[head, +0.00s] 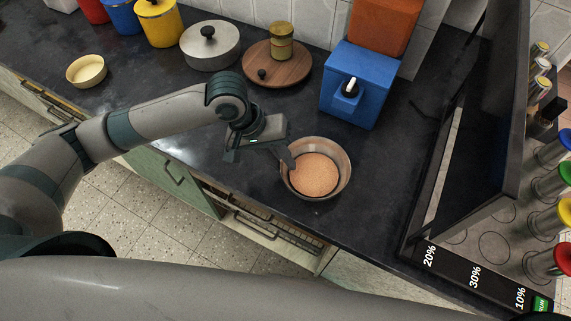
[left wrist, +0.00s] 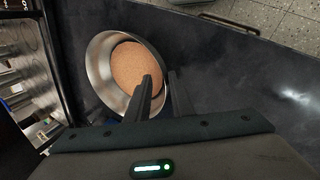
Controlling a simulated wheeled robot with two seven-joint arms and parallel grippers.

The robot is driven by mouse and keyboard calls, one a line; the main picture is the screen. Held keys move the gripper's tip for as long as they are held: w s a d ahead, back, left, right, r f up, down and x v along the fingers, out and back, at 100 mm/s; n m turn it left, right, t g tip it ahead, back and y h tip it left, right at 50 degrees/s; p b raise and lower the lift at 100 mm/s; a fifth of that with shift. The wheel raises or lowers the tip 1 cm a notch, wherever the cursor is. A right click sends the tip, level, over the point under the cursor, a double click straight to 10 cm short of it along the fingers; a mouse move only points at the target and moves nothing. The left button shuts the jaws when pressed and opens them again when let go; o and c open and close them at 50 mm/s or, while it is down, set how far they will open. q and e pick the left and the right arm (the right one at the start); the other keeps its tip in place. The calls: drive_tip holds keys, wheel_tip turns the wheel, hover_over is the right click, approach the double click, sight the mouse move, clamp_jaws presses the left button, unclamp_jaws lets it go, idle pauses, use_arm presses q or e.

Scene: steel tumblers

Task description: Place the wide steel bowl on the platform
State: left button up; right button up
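The wide steel bowl (head: 343,182) stands upright on the dark counter, right of centre, with a flat tan, grainy surface filling its bottom. It also shows in the left wrist view (left wrist: 101,67). My left gripper (head: 287,160) is at the bowl's left rim. In the left wrist view the gripper (left wrist: 160,78) is open, with one finger over the inside of the bowl and the other outside its wall. I cannot tell whether either finger touches the wall. No thing is clearly marked as the platform; a round wooden board (head: 287,72) lies farther back. My right gripper is not in view.
A blue box (head: 365,80) stands behind the bowl. A lidded steel pot (head: 212,52) and a small yellow bowl (head: 86,71) are back left. A brass jar (head: 281,42) stands on the board. A tall dark panel (head: 480,120) rises at the right. Counter left of the bowl is clear.

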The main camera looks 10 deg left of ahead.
use_arm(q)
drive_tip(key=v, duration=0.9)
drive_tip(key=shift+b, duration=0.3)
drive_tip(key=shift+s, duration=0.1)
